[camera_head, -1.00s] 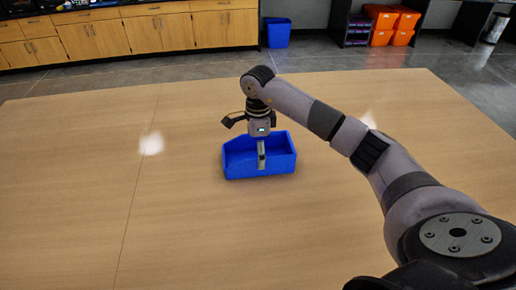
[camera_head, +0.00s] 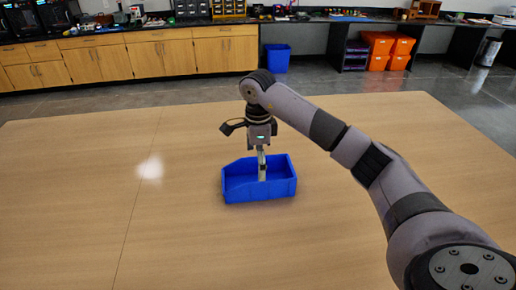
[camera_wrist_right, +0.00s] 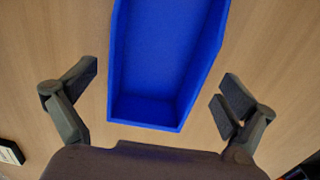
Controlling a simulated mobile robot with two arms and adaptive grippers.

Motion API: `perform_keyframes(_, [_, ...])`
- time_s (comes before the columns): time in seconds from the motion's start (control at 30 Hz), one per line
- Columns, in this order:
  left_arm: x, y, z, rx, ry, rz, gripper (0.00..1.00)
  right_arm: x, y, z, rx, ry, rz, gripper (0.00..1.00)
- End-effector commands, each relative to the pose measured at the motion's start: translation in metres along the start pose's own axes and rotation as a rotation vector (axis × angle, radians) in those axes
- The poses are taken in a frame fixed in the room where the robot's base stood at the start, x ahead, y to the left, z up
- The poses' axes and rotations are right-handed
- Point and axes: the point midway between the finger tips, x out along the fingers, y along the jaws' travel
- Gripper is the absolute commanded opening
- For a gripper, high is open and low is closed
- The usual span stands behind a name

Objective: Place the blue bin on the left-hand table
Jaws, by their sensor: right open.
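The blue bin (camera_head: 259,192) stands upright on the large wooden table (camera_head: 80,190), near the middle of the head view. It appears empty in the right wrist view (camera_wrist_right: 165,60). My right gripper (camera_head: 262,168) points down over the bin, with a finger showing against the bin's inside. In the right wrist view my right gripper (camera_wrist_right: 160,85) is open, its fingers wide apart on either side of the bin's near end, apparently clear of it. It holds nothing. My left gripper is out of view. I cannot tell whether this is the left-hand table.
A grey trash can (camera_head: 489,52) stands far right.

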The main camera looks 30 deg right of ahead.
Motion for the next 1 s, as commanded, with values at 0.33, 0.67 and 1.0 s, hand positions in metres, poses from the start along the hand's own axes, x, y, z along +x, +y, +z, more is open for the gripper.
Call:
perform_keyframes(0.33, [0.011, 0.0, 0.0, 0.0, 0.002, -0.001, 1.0, -0.065, -0.001, 0.0, -0.001, 0.001, -0.003, 1.0])
perform_keyframes(0.67, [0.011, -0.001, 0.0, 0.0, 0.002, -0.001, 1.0, -0.074, 0.0, 0.0, 0.001, 0.0, 0.0, 1.0])
perform_keyframes(1.0, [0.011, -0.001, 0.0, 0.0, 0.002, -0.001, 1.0, -0.074, 0.0, 0.0, 0.0, 0.0, 0.0, 1.0])
